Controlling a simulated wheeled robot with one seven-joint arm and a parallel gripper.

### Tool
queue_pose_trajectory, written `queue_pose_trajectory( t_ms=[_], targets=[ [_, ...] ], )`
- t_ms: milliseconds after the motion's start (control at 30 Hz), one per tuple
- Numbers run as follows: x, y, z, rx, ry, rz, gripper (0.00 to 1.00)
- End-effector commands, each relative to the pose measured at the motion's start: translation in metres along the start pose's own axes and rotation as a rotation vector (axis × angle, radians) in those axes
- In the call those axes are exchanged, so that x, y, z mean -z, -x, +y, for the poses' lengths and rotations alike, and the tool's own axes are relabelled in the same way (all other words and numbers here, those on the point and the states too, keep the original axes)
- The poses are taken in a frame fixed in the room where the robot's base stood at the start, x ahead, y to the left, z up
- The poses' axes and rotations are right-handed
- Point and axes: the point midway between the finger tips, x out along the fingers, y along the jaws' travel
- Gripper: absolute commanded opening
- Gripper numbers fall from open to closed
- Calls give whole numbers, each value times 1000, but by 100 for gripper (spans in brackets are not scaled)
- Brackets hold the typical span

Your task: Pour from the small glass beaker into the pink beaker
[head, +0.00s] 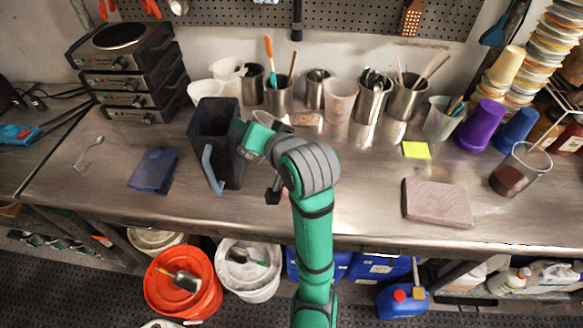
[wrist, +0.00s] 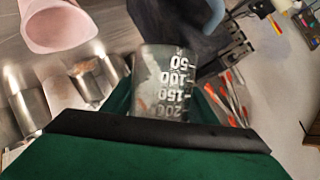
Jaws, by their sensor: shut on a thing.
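The small glass beaker (wrist: 165,78) is clear, with white volume marks, and sits between my gripper's fingers (wrist: 165,108) in the wrist view. My gripper (head: 256,133) is shut on it; in the head view the beaker is mostly hidden by my gripper and wrist. Its tilt and contents are hard to tell. The pink beaker (head: 340,98) is pale and stands upright at the back of the bench, to the right of my gripper. It also shows at the top left of the wrist view (wrist: 62,25), apart from the held beaker.
A tall dark container (head: 215,135) stands just left of my gripper. Steel cups with tools (head: 370,100) flank the pink beaker. A yellow note (head: 416,150) and a pinkish slab (head: 436,202) lie to the right.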

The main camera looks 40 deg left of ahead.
Motion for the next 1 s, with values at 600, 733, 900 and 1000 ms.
queue_pose_trajectory(
  t_ms=[600, 733, 900, 1000],
  targets=[
    [-2, -2, 0, 21, -44, -14, 21],
    [-2, -2, 1, 25, -53, -16, 21],
    [-2, -2, 1, 31, -65, -20, 21],
    [-2, -2, 1, 34, -73, -23, 21]
  ],
)
